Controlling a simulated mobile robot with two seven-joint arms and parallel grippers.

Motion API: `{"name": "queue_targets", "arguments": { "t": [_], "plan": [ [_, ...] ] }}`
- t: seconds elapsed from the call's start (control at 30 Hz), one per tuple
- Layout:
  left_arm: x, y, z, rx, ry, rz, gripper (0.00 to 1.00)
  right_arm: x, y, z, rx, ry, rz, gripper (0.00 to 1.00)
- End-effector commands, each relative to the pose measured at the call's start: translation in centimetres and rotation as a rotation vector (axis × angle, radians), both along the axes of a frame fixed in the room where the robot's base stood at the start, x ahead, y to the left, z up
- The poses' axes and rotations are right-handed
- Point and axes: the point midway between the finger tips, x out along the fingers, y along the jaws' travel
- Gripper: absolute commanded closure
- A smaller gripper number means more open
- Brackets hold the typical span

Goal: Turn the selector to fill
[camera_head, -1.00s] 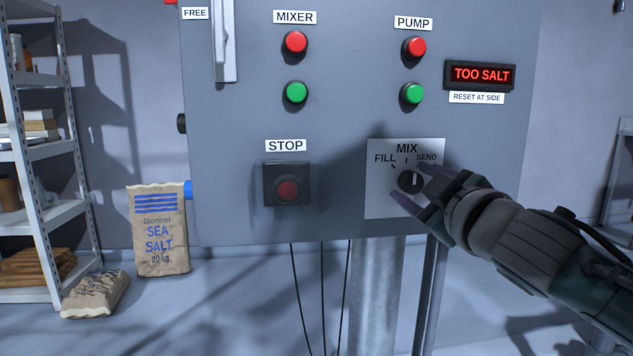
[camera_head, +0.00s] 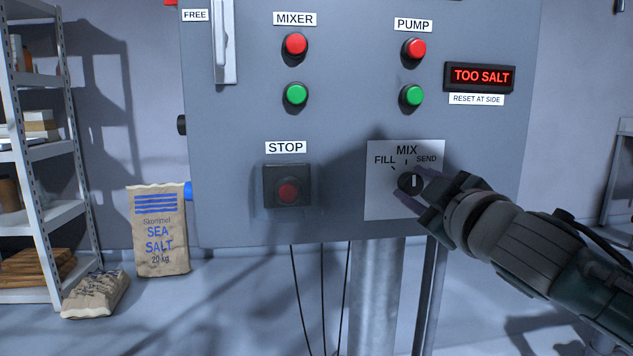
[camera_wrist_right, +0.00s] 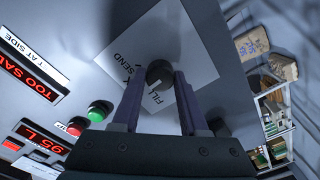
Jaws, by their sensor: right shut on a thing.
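The selector is a round black knob (camera_head: 408,181) on a white plate (camera_head: 382,203) at the lower right of the grey panel. The plate reads FILL at left, MIX at top and SEND at right. A short white mark on the knob stands about upright in the head view; I cannot tell its exact setting. My right gripper (camera_head: 412,184) comes in from the right, its purple fingers shut on either side of the knob. In the right wrist view, the knob (camera_wrist_right: 160,72) sits between the fingertips (camera_wrist_right: 159,82). My left gripper is not in view.
A STOP button (camera_head: 288,190) in a black housing is left of the plate. Red and green MIXER (camera_head: 295,93) and PUMP (camera_head: 412,94) buttons are above. A red display (camera_head: 480,76) reads TOO SALT. Salt sacks (camera_head: 160,230) and shelves (camera_head: 45,150) stand at left.

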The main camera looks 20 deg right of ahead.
Motion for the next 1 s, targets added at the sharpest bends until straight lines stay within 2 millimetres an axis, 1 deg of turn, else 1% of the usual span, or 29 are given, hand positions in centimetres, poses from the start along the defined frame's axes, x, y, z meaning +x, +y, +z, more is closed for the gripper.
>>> {"name": "queue_targets", "arguments": {
  "t": [0.7, 1.0],
  "plan": [
    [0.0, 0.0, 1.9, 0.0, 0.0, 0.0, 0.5, 0.0, 0.1, 0.1, -0.54, 0.13, 0.001, 1.0],
    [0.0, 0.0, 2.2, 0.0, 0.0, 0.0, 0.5, 0.0, 0.1, 0.0, -0.673, 0.163, 0.0, 1.0]
  ]
}}
